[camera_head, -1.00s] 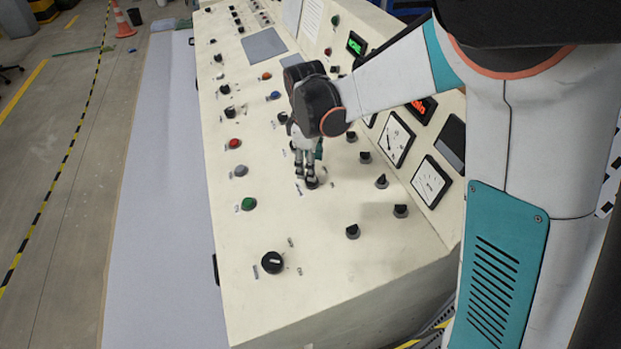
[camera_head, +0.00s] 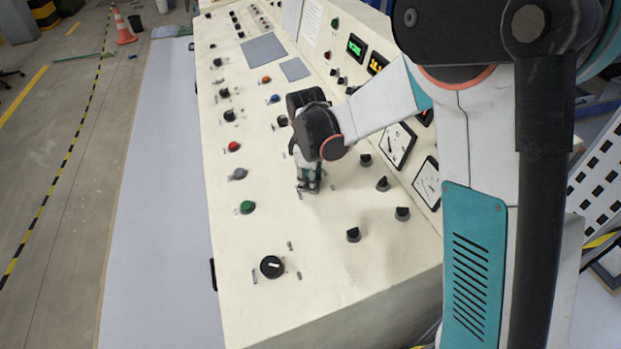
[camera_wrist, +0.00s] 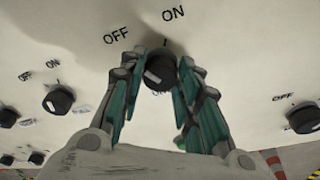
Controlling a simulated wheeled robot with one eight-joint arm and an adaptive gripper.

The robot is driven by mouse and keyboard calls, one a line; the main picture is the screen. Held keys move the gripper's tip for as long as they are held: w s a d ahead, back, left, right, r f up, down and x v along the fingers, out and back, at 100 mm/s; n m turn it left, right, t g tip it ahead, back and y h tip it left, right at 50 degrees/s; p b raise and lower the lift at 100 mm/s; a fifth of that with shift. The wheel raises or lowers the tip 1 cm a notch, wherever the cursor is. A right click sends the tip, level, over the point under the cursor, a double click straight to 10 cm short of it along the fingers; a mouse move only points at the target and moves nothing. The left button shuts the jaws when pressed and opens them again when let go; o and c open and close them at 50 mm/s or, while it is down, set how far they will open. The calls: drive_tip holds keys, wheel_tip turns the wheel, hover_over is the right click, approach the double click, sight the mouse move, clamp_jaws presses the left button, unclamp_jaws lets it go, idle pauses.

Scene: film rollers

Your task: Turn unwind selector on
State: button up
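A black selector knob (camera_wrist: 159,72) with a white mark sits between my fingertips in the wrist view. OFF is printed to its upper left and ON above it. The white mark shows on the knob's lower left side. My gripper (camera_wrist: 162,78) has its two teal-padded fingers on either side of the knob, seemingly touching it. In the head view my gripper (camera_head: 308,186) points down at the sloped cream panel (camera_head: 325,250) and hides the knob. I cannot read a name label that would confirm it as the unwind selector.
Another OFF/ON selector (camera_wrist: 58,99) lies left in the wrist view, and another (camera_wrist: 303,118) lies right. In the head view a green button (camera_head: 247,207), a large black knob (camera_head: 271,266) and several small black knobs surround my gripper. Dial meters (camera_head: 398,145) stand behind it.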

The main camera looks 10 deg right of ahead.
drive_tip(key=shift+m, duration=0.3)
drive_tip(key=m, duration=0.2)
drive_tip(key=m+t, duration=0.1)
drive_tip(key=m, duration=0.2)
drive_tip(key=shift+s+a+m+h, duration=0.1)
drive_tip(key=shift+m+h, duration=0.2)
drive_tip(key=m+h, duration=0.1)
drive_tip(key=m, duration=0.4)
drive_tip(key=shift+m+t, duration=0.3)
idle(0.4)
drive_tip(key=o, duration=1.1)
drive_tip(key=shift+c, duration=0.2)
drive_tip(key=v, duration=1.2)
